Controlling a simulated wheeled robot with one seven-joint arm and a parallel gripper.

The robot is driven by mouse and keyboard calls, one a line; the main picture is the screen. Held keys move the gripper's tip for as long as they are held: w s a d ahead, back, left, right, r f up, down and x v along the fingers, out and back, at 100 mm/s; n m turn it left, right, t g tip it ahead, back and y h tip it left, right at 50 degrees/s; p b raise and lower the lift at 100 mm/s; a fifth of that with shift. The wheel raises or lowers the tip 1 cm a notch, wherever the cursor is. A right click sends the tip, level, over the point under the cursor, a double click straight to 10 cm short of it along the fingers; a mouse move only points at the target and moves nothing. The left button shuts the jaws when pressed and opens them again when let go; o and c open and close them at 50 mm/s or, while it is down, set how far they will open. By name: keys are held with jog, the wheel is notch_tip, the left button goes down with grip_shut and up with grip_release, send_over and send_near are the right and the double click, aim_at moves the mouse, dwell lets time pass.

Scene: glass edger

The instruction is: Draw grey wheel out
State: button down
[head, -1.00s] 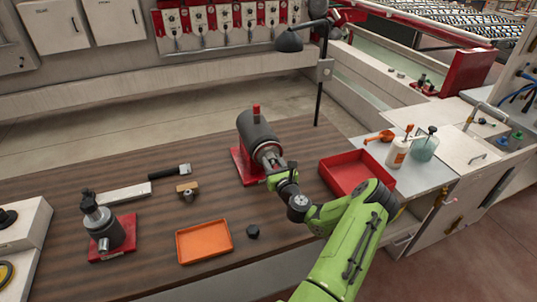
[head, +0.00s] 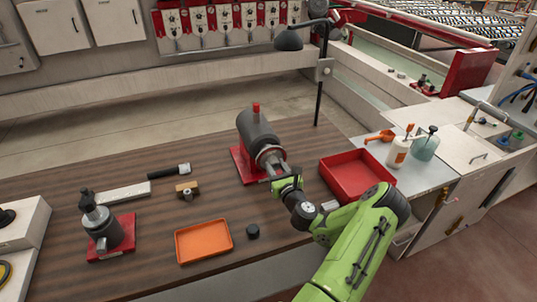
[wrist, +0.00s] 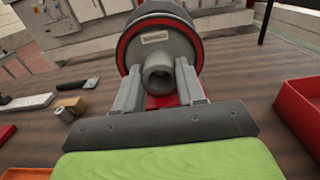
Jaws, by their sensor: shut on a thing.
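The grey wheel (wrist: 160,62) faces me in the wrist view, with a pale label and a round hub with a central hole. My gripper (wrist: 158,88) has one finger on each side of this hub and is shut on it. Behind the wheel are a red ring and the dark housing of the grey spindle head (head: 257,130), which stands on a red base on the bench. In the head view my gripper (head: 277,171) is at the head's front end, and it partly hides the wheel. I cannot tell how far the wheel sits inside the head.
A red tray (head: 352,196) is close to the right of my gripper. An orange tray (head: 204,260) and a black knob (head: 253,231) lie at the bench front. A second grey tool on a red base (head: 104,228) stands left. A lamp post (head: 319,95) rises behind.

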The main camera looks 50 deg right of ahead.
jog(key=b+v, duration=0.2)
jog(key=v, duration=0.4)
dwell(0.6)
jog(key=p+v, duration=0.4)
jog(key=v, duration=0.6)
dwell(0.5)
